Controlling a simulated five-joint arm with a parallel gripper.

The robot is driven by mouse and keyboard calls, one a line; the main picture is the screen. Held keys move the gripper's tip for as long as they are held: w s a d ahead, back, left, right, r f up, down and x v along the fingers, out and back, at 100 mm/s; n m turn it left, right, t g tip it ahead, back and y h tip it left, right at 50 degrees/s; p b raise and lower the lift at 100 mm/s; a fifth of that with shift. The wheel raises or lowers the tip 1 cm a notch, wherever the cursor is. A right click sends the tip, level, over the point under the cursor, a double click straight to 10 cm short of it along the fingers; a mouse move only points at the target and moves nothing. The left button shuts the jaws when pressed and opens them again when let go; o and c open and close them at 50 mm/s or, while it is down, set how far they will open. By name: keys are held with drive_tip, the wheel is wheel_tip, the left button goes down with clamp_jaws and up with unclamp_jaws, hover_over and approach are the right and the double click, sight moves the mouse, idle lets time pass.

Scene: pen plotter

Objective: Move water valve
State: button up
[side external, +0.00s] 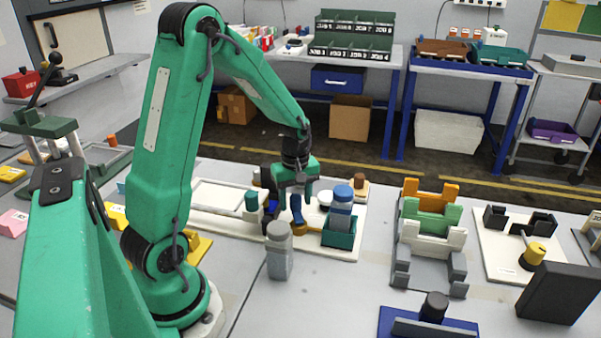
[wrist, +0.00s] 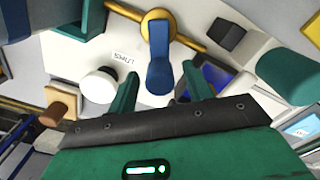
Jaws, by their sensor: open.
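The water valve is a blue lever handle (wrist: 158,62) on a yellow round body and pipe (wrist: 180,40), mounted on a white board. In the side view the yellow body (side external: 298,229) sits below my gripper (side external: 297,190), with the blue handle (side external: 297,209) rising above it. In the wrist view my gripper (wrist: 160,84) is open, its two green fingers on either side of the handle's near end, with gaps on both sides. A label reading SHUT (wrist: 124,59) lies left of the handle. Whether the fingertips reach down to handle level is unclear.
A white round knob (wrist: 100,86) stands close to the left finger. A grey bottle (side external: 279,251) stands in front. A green cylinder (wrist: 290,78) is at right in the wrist view.

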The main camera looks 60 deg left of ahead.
drive_tip(key=c, duration=1)
drive_tip(key=shift+o, duration=0.2)
drive_tip(key=shift+w+m, duration=0.1)
drive_tip(key=shift+m, duration=0.2)
drive_tip(key=m, duration=0.1)
drive_tip(key=w+m, duration=0.1)
drive_tip(key=m, duration=0.1)
drive_tip(key=d+m, duration=0.1)
drive_tip(key=shift+w+m, duration=0.25)
drive_tip(key=shift+m, duration=0.05)
drive_tip(key=m, duration=0.1)
drive_tip(key=d+m, duration=0.1)
drive_tip(key=m, duration=0.1)
drive_tip(key=shift+w+d+m, duration=0.15)
drive_tip(key=shift+w+m, duration=0.15)
drive_tip(key=shift+w, duration=0.1)
drive_tip(key=shift+w+d+m, duration=0.2)
drive_tip(key=shift+d+m, duration=0.2)
drive_tip(key=shift+m, duration=0.8)
